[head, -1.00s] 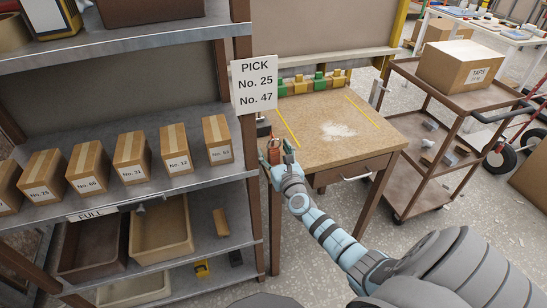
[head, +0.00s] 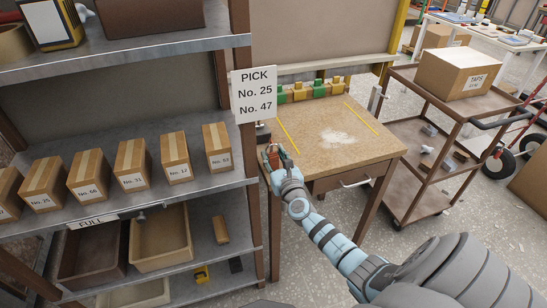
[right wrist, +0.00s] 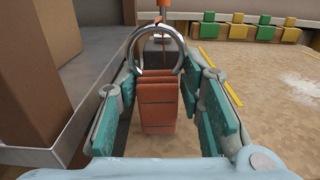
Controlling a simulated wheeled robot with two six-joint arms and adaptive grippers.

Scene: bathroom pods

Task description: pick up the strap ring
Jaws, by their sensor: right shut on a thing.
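The strap ring is a shiny metal ring (right wrist: 155,48) with a folded orange-brown strap (right wrist: 158,105) below it, seen in the right wrist view. In the head view the orange strap (head: 273,156) is small, at the left edge of the wooden table. My right gripper (right wrist: 158,75) has its teal-padded fingers on both sides of the ring and strap, shut on it. Exact finger contact is hard to see. In the head view my right gripper (head: 274,153) is beside the shelf post. My left gripper is not in view.
The wooden table (head: 335,155) has white powder and yellow lines, with green and yellow blocks (head: 310,90) at its back. A dark block (right wrist: 158,50) stands behind the ring. The shelf (head: 120,205) with numbered boxes is close on the left. A brown cart (head: 400,100) stands right.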

